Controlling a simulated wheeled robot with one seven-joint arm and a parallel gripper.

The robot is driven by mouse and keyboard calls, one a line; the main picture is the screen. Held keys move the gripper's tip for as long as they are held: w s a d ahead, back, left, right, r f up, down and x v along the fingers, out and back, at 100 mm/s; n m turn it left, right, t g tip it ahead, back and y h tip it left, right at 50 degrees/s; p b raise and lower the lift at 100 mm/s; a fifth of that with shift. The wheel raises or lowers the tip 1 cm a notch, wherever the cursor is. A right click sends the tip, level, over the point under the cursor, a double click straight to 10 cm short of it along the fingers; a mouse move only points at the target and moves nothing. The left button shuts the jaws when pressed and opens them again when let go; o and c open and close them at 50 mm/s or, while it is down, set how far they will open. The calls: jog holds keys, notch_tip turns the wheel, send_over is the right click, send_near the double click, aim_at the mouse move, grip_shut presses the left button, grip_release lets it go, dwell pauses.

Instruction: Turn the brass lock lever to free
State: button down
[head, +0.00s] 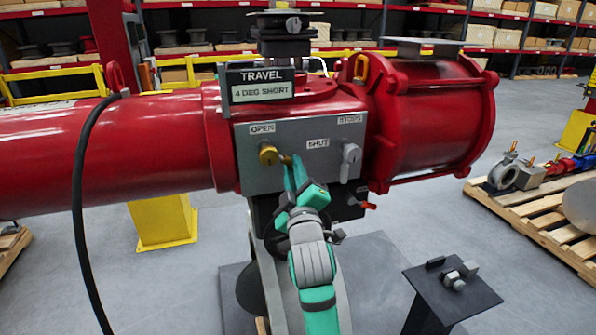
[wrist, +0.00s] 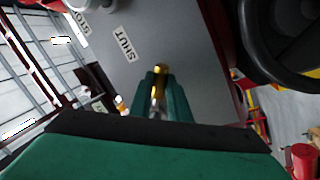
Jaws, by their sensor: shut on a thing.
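A grey panel (head: 243,178) on the red actuator carries labels OPEN and SHUT and a third, small label at right. A round brass piece (head: 268,154) stands out below OPEN. A smaller brass piece (head: 287,160) shows just right of it, at my gripper's tips. My gripper (head: 293,172) is in front of the panel, left of and below SHUT. In the wrist view my gripper (wrist: 159,92) is shut on a brass piece (wrist: 160,71), its fingers hiding part of it. I cannot tell whether the two brass pieces are one lever.
A grey lever (head: 350,157) is on the panel's right. A sign (head: 262,86) above reads TRAVEL, 4 DEG SHORT. A black hose (head: 80,215) hangs at left. A small dark stand (head: 452,293) is at lower right, near a pallet (head: 530,205). Grey floor is open around them.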

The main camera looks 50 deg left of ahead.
jog(key=c, duration=1.7)
grip_release()
jog(key=shift+o, duration=0.2)
jog(key=v, duration=1.1)
jog(key=shift+w, duration=0.1)
